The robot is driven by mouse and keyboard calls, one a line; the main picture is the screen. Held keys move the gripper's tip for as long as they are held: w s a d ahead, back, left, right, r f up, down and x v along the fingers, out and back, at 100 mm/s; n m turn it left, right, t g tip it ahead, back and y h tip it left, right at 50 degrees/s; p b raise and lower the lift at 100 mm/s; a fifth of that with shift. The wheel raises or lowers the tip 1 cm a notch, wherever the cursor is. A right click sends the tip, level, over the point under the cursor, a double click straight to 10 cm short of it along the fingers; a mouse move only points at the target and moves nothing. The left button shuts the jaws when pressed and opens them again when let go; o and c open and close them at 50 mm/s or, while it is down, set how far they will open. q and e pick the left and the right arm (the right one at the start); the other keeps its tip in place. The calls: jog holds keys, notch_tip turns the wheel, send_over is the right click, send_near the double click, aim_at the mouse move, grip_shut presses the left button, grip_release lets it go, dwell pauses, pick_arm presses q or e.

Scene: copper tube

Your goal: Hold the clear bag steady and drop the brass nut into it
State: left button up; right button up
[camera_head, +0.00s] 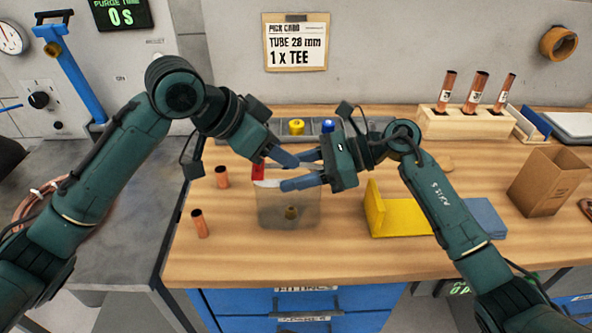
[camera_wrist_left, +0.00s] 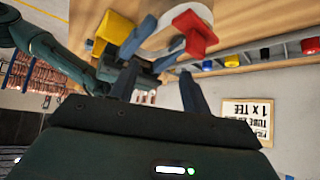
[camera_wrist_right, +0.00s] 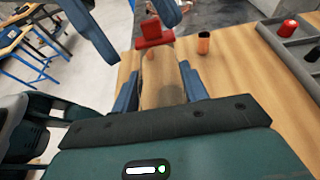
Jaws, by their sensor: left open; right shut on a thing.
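The clear bag (camera_head: 272,218) stands upright on the bench, with a red piece (camera_head: 258,172) at its upper left rim. A small brass-coloured piece, apparently the brass nut (camera_head: 291,213), shows through the bag's wall near its bottom. My right gripper (camera_head: 284,172) reaches in from the right at the bag's top and is shut on the bag. The bag (camera_wrist_right: 158,92) shows between its fingers in the right wrist view. My left gripper (camera_head: 296,161) is open and empty above the bag, close to the right gripper's fingers. The fingers overlap the bag's rim and partly hide it.
Copper pieces (camera_head: 222,177) (camera_head: 200,223) stand left of the bag. A yellow angled block (camera_head: 400,216) and a blue pad (camera_head: 484,217) lie to the right. A grey tray (camera_head: 265,127) with coloured caps is behind. A cardboard box (camera_head: 548,182) and a tube rack (camera_head: 465,124) stand at right.

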pick_arm(q)
jog(key=v, duration=1.1)
jog(key=shift+a+r, duration=0.2)
jog(key=shift+r, duration=0.15)
pick_arm(e)
jog(key=o, duration=1.1)
jog(key=shift+c, duration=0.2)
